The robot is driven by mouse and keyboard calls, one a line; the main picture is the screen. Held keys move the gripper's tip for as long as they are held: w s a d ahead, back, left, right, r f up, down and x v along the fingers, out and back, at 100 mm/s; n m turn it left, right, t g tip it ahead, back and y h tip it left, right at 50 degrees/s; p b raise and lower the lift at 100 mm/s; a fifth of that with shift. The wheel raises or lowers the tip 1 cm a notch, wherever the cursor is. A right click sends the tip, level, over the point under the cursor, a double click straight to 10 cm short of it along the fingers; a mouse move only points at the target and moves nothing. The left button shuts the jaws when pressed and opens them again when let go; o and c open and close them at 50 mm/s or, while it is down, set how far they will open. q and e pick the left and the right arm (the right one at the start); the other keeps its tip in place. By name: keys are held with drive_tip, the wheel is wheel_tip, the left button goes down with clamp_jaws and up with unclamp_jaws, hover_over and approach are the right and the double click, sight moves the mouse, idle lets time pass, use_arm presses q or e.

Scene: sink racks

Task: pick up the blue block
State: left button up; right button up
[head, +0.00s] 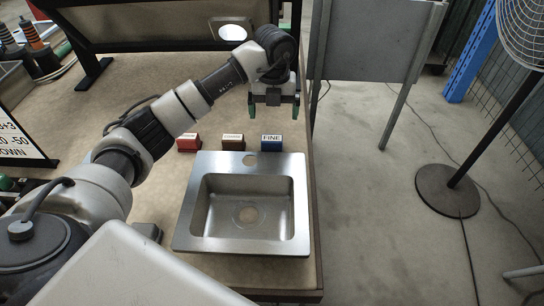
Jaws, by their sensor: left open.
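The blue block (272,143), labelled "FINE", sits on the counter just behind the sink's back right edge. It is the rightmost of three blocks in a row. My left gripper (273,103) is open and empty, pointing down above and behind the blue block, apart from it. My right gripper is not in view.
A brown block (233,142) and a red block (188,142) stand to the left of the blue one. A steel sink (183,228) lies in front. The counter's right edge is close by. A dark-framed board (150,45) stands at the back.

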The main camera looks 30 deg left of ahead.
sight(272, 138)
use_arm(q)
drive_tip(key=f, duration=1.1)
drive_tip(key=shift+s+a+f, duration=0.1)
drive_tip(key=shift+s+a, duration=0.05)
drive_tip(key=shift+s, duration=0.05)
drive_tip(key=c, duration=1)
drive_tip(key=shift+r, duration=0.55)
drive_tip(key=shift+c, duration=0.2)
wheel_tip(272, 138, up, 3)
drive_tip(key=shift+r, duration=0.15)
drive_tip(key=s+d+r, duration=0.1)
drive_tip(key=d+r, duration=0.5)
drive_tip(key=d, duration=0.5)
drive_tip(key=shift+d+r, duration=0.35)
